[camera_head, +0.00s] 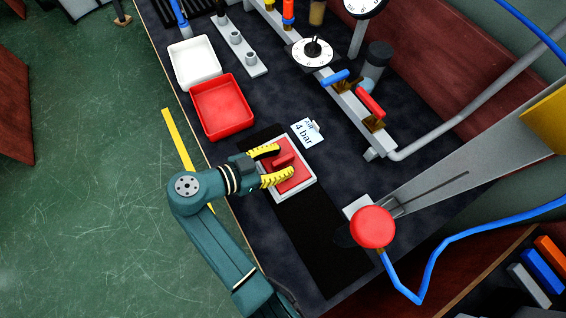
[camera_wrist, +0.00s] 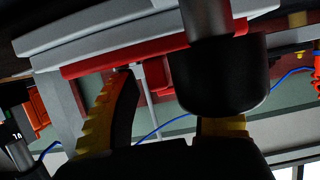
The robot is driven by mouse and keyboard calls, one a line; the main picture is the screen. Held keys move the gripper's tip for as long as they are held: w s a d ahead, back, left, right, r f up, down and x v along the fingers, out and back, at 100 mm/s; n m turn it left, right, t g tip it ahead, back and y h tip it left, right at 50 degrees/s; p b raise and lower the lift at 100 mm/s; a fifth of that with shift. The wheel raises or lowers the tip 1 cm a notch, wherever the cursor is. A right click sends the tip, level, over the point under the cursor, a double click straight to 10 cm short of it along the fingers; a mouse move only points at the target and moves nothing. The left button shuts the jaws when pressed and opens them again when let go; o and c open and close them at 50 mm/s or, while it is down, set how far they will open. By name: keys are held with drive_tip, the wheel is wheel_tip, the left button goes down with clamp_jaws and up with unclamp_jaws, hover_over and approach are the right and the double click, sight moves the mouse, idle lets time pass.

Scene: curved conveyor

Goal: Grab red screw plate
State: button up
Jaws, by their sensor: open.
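The red screw plate (camera_head: 299,180) sits in a pale grey square frame on the black mat strip, with a raised red block in its middle. My gripper (camera_head: 284,160) reaches in from the left with its yellow fingers apart, one on each side of the raised block. The fingers are over the plate; I cannot tell whether they touch it. In the wrist view, the red plate (camera_wrist: 120,60) lies along grey layers above the fingers. My gripper's yellow fingers also show there (camera_wrist: 160,110). A dark cylinder hides part of the right finger.
A red tray (camera_head: 222,107) and a white tray (camera_head: 194,62) stand behind the plate at left. A "4 bar" label (camera_head: 307,132) lies just behind it. A red round button (camera_head: 372,227) and a valve rail (camera_head: 352,107) are to the right.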

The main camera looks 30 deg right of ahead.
clamp_jaws()
idle(0.4)
